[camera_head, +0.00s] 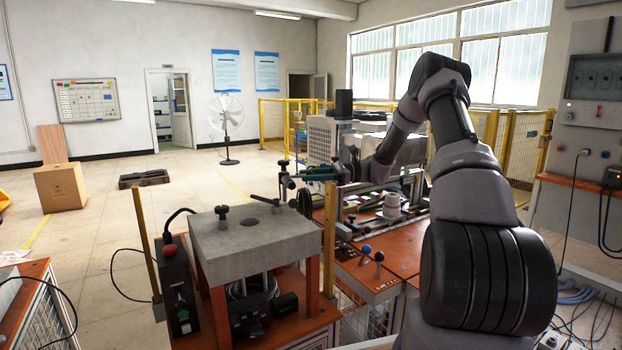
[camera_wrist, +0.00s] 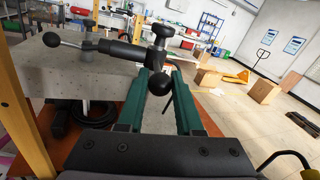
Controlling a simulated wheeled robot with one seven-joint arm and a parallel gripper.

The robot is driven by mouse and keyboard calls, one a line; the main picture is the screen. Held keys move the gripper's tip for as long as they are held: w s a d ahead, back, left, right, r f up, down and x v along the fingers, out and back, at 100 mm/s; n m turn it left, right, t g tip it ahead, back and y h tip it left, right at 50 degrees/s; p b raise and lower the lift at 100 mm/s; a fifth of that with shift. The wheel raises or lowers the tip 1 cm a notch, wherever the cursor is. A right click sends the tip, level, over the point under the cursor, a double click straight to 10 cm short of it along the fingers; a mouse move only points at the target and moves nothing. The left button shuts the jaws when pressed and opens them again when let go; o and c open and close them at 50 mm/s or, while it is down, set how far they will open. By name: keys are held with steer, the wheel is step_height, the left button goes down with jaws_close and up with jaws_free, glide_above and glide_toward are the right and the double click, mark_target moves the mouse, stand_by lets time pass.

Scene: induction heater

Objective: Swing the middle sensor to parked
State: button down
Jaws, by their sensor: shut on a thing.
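The sensor arm (camera_wrist: 117,46) is a dark, roughly horizontal bar with an upright clamp post and ball knobs, seen close in the wrist view. In the head view the arm (camera_head: 284,182) stands beyond the grey block, left of my gripper. My gripper (camera_wrist: 161,76) has two green fingers, one on each side of the arm's black ball knob (camera_wrist: 160,83), and is shut on it. It also shows in the head view (camera_head: 303,177), reaching in from the right. The fingers partly hide the knob's contact. I cannot tell from labels which sensor is the middle one.
A grey block table (camera_head: 255,245) with a short black knobbed post (camera_head: 222,214) stands in front. Blue and black knobs (camera_head: 373,253) rise from the orange bench. Open floor lies at the left.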

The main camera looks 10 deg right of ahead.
steer(key=shift+w+a+n+g, duration=0.1)
steer(key=shift+w+n+g, duration=0.45)
steer(key=shift+g, duration=0.35)
steer(key=shift+w+a+n+g, duration=0.1)
steer(key=shift+w+n+g, duration=0.2)
steer(key=shift+n+g, duration=0.5)
steer(key=c, duration=0.6)
jaws_free()
step_height(320, 180, up, 10)
